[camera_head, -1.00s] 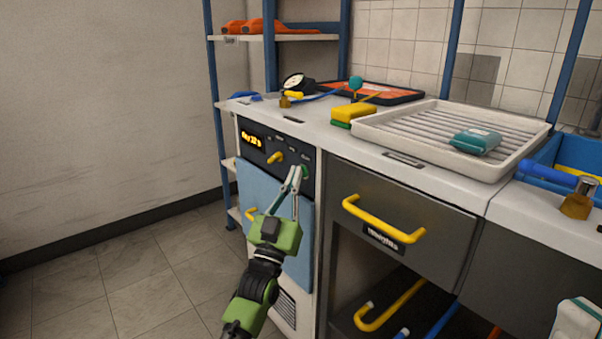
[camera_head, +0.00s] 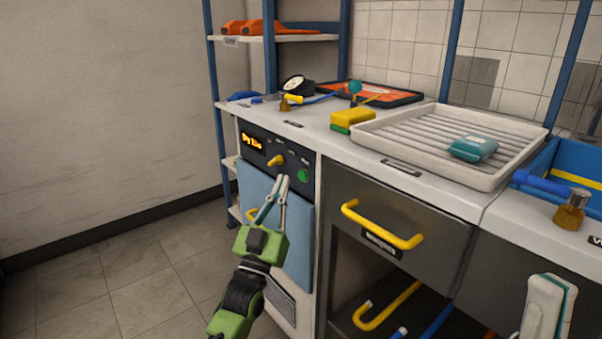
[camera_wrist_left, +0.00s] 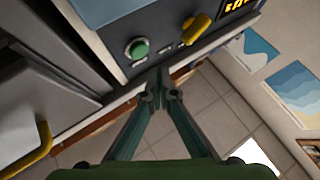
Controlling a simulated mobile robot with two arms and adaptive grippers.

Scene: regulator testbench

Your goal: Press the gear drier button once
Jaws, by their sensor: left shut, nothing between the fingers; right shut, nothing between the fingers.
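The gear drier's dark control panel (camera_head: 257,160) carries a lit orange display (camera_head: 252,142), a yellow knob (camera_head: 276,160) and a round green button (camera_head: 303,176). The button also shows in the left wrist view (camera_wrist_left: 137,48), uncovered, up and left of the fingertips. My left gripper (camera_head: 284,178) is shut and empty, its fingertips in front of the panel's lower part, left of the button and apart from it. My right gripper (camera_head: 548,306) shows only in part at the lower right edge; it looks shut.
To the right is a drawer with a yellow handle (camera_head: 380,225). On the counter are a white drying rack (camera_head: 400,160), a yellow-green sponge (camera_head: 352,117) and a gauge (camera_head: 296,86).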

